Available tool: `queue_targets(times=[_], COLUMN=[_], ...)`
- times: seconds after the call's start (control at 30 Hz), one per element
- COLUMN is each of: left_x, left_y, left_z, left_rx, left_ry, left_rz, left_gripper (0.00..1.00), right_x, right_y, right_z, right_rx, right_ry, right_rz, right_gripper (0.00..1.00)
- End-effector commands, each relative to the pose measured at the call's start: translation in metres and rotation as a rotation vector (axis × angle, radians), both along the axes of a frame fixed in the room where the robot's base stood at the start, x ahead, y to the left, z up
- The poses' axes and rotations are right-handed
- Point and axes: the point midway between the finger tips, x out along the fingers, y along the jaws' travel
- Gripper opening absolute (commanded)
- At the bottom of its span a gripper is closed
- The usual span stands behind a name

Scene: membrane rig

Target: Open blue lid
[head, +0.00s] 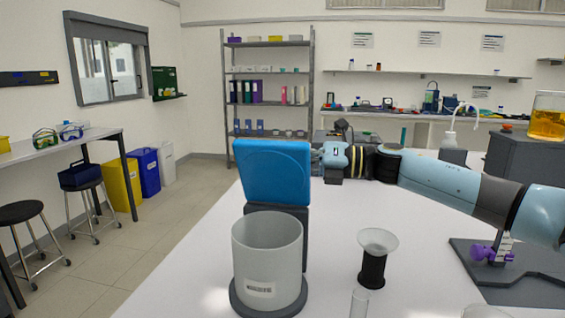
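The blue lid (275,172) stands raised, roughly upright, above and behind the light grey cylindrical container (266,262). The container's top is open and its inside shows; a barcode label is on its front. A dark upright post (297,222) behind the container stands below the lid. My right arm reaches in from the right, and its gripper end (316,160) is at the lid's right edge. The fingers are hidden behind the lid, so I cannot tell whether they touch it or are open. My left gripper is not in view.
A clear funnel-like cup on a black base (372,268) stands right of the container, with a clear tube (359,302) in front. A dark plate with a purple-knobbed fixture (492,252) is at the right. The white table (190,270) is clear at left.

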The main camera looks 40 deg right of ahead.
Motion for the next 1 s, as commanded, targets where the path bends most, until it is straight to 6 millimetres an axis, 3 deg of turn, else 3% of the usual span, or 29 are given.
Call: queue_targets(times=[0.37, 0.4, 0.6, 1.0], left_x=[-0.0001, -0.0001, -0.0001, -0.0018], left_y=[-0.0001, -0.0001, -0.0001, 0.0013], left_z=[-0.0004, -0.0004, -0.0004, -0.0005], left_rx=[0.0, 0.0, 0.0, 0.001], left_ry=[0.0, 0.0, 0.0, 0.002], left_rz=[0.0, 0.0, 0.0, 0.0], left_gripper=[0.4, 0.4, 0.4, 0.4], right_x=[0.0004, 0.0004, 0.0001, -0.0015], right_y=[-0.0017, -0.0017, -0.0015, -0.0024], right_z=[-0.0016, -0.0016, -0.0024, -0.0017], right_rx=[-0.004, -0.004, -0.004, -0.004], right_ry=[0.002, 0.002, 0.003, 0.001], right_rz=[-0.003, -0.003, -0.003, -0.002], right_gripper=[0.0, 0.14, 0.36, 0.36])
